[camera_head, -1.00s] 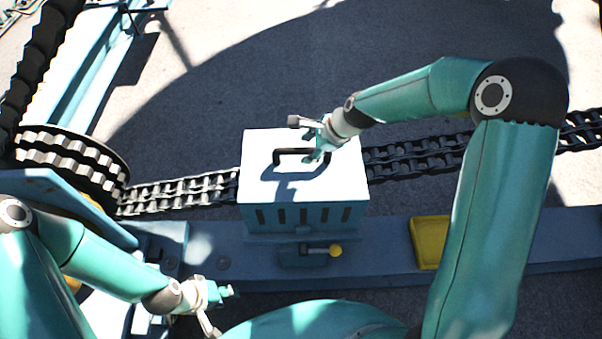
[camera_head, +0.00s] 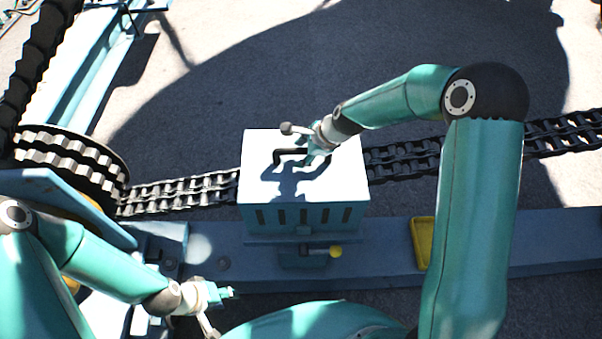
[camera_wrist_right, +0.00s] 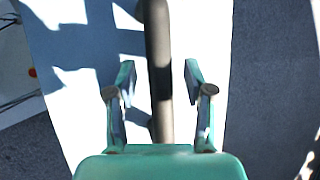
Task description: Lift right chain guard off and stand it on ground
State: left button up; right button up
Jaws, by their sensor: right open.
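The chain guard (camera_head: 346,180) is a box with a white top and a slotted blue front, standing over the chain in the middle of the head view. A black bar handle (camera_head: 291,151) rises from its top. My right gripper (camera_head: 312,158) is at the right part of the handle. In the right wrist view the handle (camera_wrist_right: 158,60) runs between the two fingers of my right gripper (camera_wrist_right: 161,85), which are apart with a gap on each side. My left gripper (camera_head: 232,293) is at the lower left, away from the guard; its fingers are too small to read.
A black chain (camera_head: 402,160) passes under the guard along a blue beam (camera_head: 390,240). A latch with a yellow knob (camera_head: 335,251) sits in front of the guard. A yellow block (camera_head: 424,243) is on the beam at right. Grey ground (camera_head: 330,70) behind is clear.

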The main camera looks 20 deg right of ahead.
jog(key=shift+f, duration=0.1)
grip_shut()
dwell(0.3)
jog(key=shift+w, duration=0.1)
